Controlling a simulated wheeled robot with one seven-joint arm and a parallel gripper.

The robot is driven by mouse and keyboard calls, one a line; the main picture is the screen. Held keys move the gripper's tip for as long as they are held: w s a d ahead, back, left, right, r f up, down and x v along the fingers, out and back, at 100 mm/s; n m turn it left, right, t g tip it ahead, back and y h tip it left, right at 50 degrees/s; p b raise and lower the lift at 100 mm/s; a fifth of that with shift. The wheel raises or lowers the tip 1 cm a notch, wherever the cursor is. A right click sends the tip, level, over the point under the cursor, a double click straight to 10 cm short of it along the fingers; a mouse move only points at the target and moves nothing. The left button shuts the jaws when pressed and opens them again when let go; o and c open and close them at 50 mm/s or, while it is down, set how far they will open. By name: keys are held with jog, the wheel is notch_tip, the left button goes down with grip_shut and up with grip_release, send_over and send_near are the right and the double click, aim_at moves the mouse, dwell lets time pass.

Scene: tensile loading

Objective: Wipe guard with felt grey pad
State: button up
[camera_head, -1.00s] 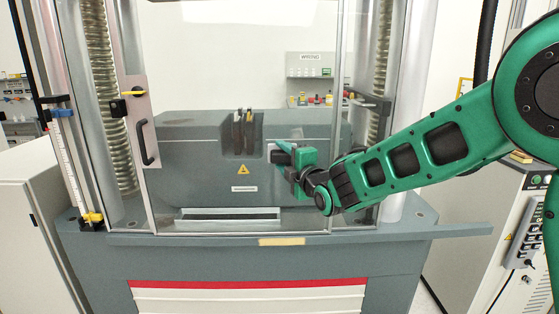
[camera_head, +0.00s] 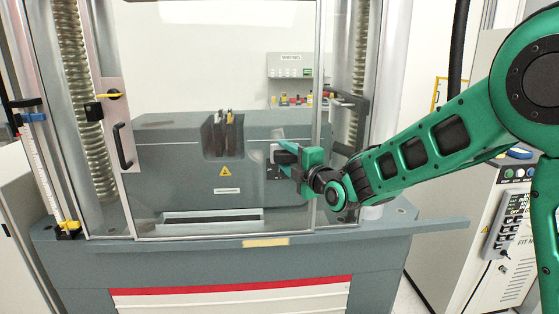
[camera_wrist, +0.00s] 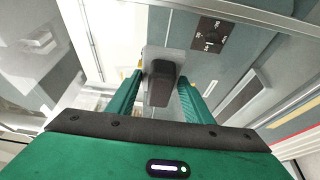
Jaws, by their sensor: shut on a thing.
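The guard (camera_head: 185,100) is a clear panel across the front of the testing machine, with metal edges and a black handle at its left side. My gripper (camera_head: 288,155) is in front of the guard's right part, near its right edge strip. It is shut on the grey pad (camera_wrist: 150,56), which has a dark block handle (camera_wrist: 161,88) between my two green fingers. In the head view the pad (camera_head: 275,153) shows as a small light plate at the guard. The wiping face is turned away, and I cannot tell whether it touches the panel.
The machine's grey ledge (camera_head: 200,245) runs below the guard. Dark metal grips (camera_head: 222,135) stand behind the panel. A cabinet with buttons (camera_head: 500,220) stands at the right.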

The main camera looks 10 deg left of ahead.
aim_at(283, 138)
jog(key=shift+d+r, duration=0.1)
jog(key=shift+d, duration=0.3)
jog(key=shift+w+r, duration=0.1)
jog(key=shift+w+a+r, duration=0.1)
jog(key=shift+r, duration=0.95)
jog(key=shift+s+a+f, duration=0.1)
jog(key=shift+s+a, duration=0.35)
jog(key=shift+a, duration=1.45)
jog(key=shift+s+a+r, duration=0.1)
jog(key=shift+s+a, duration=0.4)
jog(key=shift+a, duration=1.45)
jog(key=shift+s+a+f, duration=0.1)
jog(key=shift+s+a, duration=0.35)
jog(key=shift+a, duration=1.45)
jog(key=shift+c, duration=0.5)
jog(key=shift+w+r, duration=0.1)
jog(key=shift+r, duration=1.05)
jog(key=shift+w+d, duration=0.2)
jog(key=shift+d, duration=0.45)
jog(key=shift+w+d, duration=0.15)
jog(key=shift+d, duration=0.5)
jog(key=shift+w+d, duration=0.25)
jog(key=shift+d, duration=1.1)
jog(key=shift+w+d, duration=0.2)
jog(key=shift+d, duration=1.15)
jog(key=shift+w+d, duration=0.3)
jog(key=shift+d, duration=0.65)
jog(key=shift+w+d, duration=0.25)
jog(key=shift+d, duration=0.65)
